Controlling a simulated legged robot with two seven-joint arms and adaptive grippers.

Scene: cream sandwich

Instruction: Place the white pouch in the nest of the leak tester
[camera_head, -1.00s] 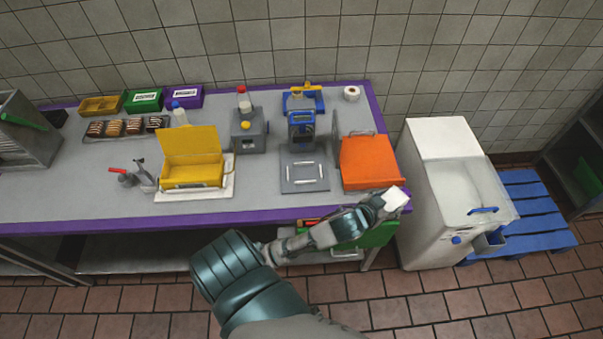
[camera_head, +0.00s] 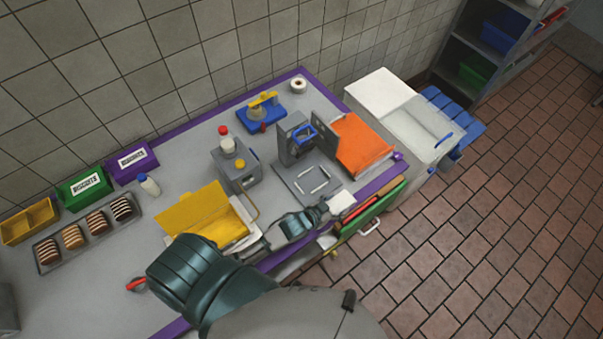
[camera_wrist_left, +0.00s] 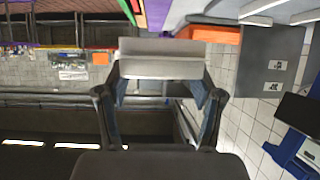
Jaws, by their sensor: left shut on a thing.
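The white pouch (camera_head: 342,203) is held in my left gripper (camera_head: 325,209), at the table's front edge. In the left wrist view the pouch (camera_wrist_left: 162,58) spans the two fingertips (camera_wrist_left: 160,88) as a pale slab. What looks like the leak tester (camera_head: 294,140) is a grey upright unit with a blue handle. Its flat grey plate in front bears white bars around a bare rectangular nest (camera_head: 314,180). The pouch is just in front of this plate, apart from the nest. My right gripper is not in view.
An orange box (camera_head: 362,143) stands right of the tester, with a dark upright panel between them. An open yellow box (camera_head: 200,210) and a grey bottle unit (camera_head: 236,165) stand to the left. A white chest (camera_head: 405,115) stands beyond the table's right end.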

